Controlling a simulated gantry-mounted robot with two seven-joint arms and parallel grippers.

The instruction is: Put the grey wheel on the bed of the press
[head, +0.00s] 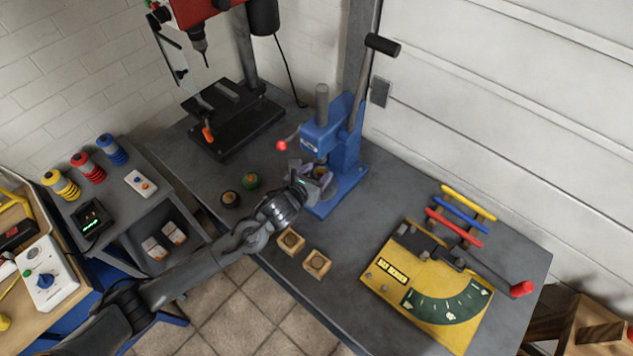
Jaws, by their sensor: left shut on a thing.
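The blue press (345,155) stands on the grey workbench, with its lever up at the right. Its bed is mostly hidden behind my left gripper (319,177). My left arm comes in from the lower left, and the gripper is at the press, under the ram and over the bed. It is shut on a small round thing with a tan middle, which looks like the grey wheel (320,171); the fingers cover most of it. I cannot tell whether the wheel touches the bed. My right gripper is not in view.
A black wheel (230,198) and a green wheel (251,181) lie left of the press. Two wooden blocks (317,264) sit at the bench's front edge. A drill press (225,115) stands behind left, a yellow bending plate (425,285) at right.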

